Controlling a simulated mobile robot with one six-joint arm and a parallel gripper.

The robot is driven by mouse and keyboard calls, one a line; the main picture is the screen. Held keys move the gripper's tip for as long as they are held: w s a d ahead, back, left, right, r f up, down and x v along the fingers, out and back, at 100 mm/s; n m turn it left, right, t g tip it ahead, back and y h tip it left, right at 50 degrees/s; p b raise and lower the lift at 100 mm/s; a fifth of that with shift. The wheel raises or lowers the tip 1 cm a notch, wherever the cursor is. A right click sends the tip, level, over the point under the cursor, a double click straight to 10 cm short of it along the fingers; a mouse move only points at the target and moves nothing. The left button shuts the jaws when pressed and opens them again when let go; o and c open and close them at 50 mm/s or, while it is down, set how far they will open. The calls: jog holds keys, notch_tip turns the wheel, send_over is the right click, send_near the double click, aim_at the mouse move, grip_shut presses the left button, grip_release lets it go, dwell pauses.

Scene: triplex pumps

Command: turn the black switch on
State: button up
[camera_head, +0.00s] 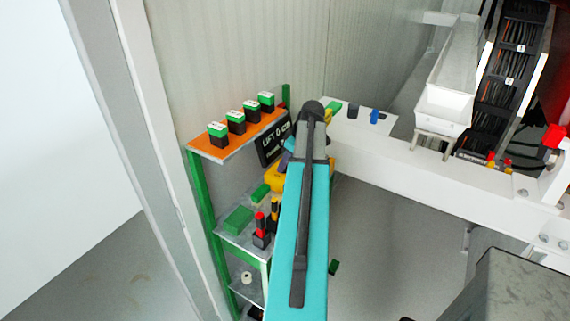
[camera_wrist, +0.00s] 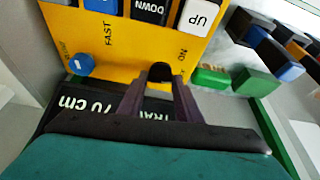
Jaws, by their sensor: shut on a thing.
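The black switch (camera_wrist: 160,71) sits at the lower edge of a yellow control panel (camera_wrist: 130,45) in the wrist view, beside the printed letters "ON". My gripper (camera_wrist: 159,84) has its two dark fingers on either side of the switch, shut on it. The fingers hide the switch's sides, and I cannot tell which way it is set. In the head view the yellow panel (camera_head: 275,180) shows beside my teal arm, which hides the switch and most of my gripper.
The yellow panel also carries a blue knob (camera_wrist: 82,65), a black DOWN button (camera_wrist: 151,11) and a white UP button (camera_wrist: 199,16). A black display sign (camera_head: 272,142) stands close by. Green-and-black blocks (camera_head: 236,121) stand on the orange shelf. A white beam (camera_head: 430,172) runs to the right.

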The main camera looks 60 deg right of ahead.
jog(key=n+b, duration=0.1)
jog(key=n, duration=0.1)
jog(key=n+y+b, duration=0.2)
jog(key=n, duration=0.1)
jog(key=shift+w+d+f+n+g, duration=0.1)
jog(key=shift+w+d+n+g, duration=0.05)
jog(key=shift+d+n+g, duration=0.2)
jog(key=n+g+y+b, duration=0.1)
jog(key=n+b, duration=0.1)
jog(key=n, duration=0.1)
jog(key=shift+n+g+b, duration=0.35)
jog(key=shift+n+b, duration=0.2)
jog(key=shift+n, duration=0.7)
jog(key=o, duration=1)
jog(key=shift+o, duration=0.2)
jog(key=shift+y, duration=0.3)
